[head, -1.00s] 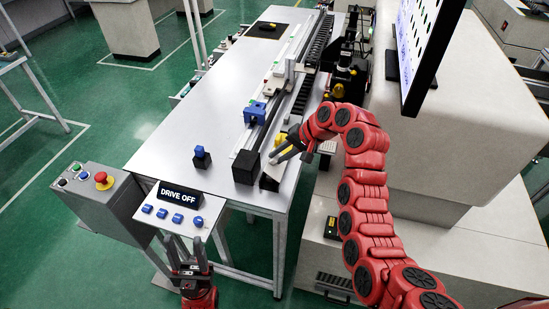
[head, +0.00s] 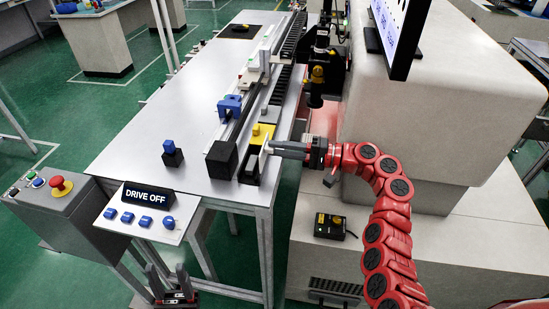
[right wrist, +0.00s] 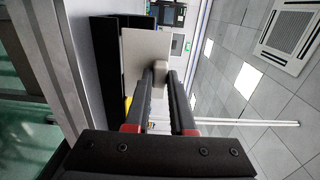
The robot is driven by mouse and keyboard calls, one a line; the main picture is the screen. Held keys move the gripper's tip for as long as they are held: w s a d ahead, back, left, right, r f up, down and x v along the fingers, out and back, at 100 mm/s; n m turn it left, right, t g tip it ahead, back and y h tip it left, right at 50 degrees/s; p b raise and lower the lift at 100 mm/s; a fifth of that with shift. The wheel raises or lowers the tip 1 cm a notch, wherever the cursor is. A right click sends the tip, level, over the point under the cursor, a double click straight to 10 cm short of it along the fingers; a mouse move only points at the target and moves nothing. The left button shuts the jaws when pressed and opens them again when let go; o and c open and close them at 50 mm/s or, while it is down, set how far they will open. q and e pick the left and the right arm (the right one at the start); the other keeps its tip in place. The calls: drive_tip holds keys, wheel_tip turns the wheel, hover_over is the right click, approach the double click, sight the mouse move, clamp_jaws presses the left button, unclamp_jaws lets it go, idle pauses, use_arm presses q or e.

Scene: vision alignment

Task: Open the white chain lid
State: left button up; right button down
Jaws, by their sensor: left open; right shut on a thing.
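My right gripper (head: 271,149) reaches in from the right over the front end of the rail. In the right wrist view its two fingers are shut on a small grey knob (right wrist: 159,70) on a pale flat lid (right wrist: 137,55). In the head view the white chain lid (head: 263,162) shows as a thin, steep pale edge at the fingertips. A dark open trough (head: 249,166) lies beside it. Its hinge is not clear to see. My left gripper (head: 168,272) is open and empty, low in front of the table.
A yellow block (head: 263,131) sits just behind the trough. A black end block (head: 221,158) and blue carriage (head: 230,104) are on the rail to the left. A blue-topped block (head: 171,152) and DRIVE OFF panel (head: 149,196) stand further left. The table (head: 150,105) is mostly clear.

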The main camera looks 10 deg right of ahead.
drive_tip(key=y+b, duration=0.1)
drive_tip(key=f+y+b, duration=0.1)
drive_tip(key=b, duration=0.1)
drive_tip(key=shift+s+d+t, duration=0.15)
drive_tip(key=shift+d+t, duration=0.15)
drive_tip(key=shift+d, duration=0.05)
drive_tip(key=shift+r, duration=0.1)
drive_tip(key=c, duration=1)
unclamp_jaws()
drive_tip(key=shift+c, duration=0.2)
drive_tip(key=b+v, duration=0.3)
drive_tip(key=v, duration=1.4)
drive_tip(key=shift+d, duration=0.2)
